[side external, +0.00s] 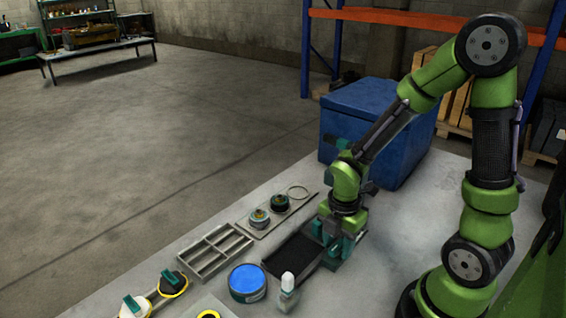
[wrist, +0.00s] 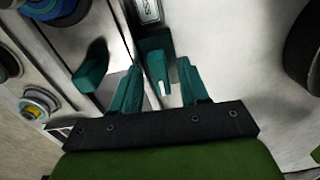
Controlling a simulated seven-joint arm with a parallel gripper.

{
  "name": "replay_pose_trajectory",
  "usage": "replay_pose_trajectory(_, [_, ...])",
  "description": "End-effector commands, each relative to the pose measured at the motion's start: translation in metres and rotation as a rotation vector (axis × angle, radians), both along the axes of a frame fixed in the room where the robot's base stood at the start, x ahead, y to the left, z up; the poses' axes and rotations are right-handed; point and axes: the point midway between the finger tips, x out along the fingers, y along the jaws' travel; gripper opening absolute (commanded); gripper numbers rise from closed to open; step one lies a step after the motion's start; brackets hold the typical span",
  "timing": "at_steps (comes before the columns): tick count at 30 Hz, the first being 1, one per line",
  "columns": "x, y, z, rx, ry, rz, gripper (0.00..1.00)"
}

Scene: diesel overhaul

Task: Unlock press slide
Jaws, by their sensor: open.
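The press (side external: 293,256) is a dark grey bed with a black surface, low on the bench below my arm. In the wrist view, a teal block with a white mark (wrist: 157,68) stands just below a partly readable label plate (wrist: 149,10); it looks like the slide's lock or handle, but I cannot tell which. My gripper (wrist: 160,66) is open, its two teal fingers on either side of this block, with visible gaps. I cannot tell the height between them. Another teal block (wrist: 92,66) lies left of the fingers. In the side view, my gripper (side external: 341,234) hides the press's far end.
A blue chest (side external: 385,130) stands behind my arm. Left of the press are a divided grey tray (side external: 206,250), a plate with round parts (side external: 279,202), and a blue-lidded tin (side external: 247,281). A white bottle (side external: 288,290) stands at the press's near end.

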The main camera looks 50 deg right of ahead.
Motion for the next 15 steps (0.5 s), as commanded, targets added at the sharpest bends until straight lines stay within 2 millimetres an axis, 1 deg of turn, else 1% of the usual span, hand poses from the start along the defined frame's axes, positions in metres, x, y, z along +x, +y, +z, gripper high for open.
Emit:
replay_pose_trajectory(5, [0.0, 0.0, 0.004, -0.001, -0.001, -0.001, 0.45])
replay_pose_trajectory(15, [0.001, 0.0, 0.044, -0.002, -0.004, 0.0, 0.45])
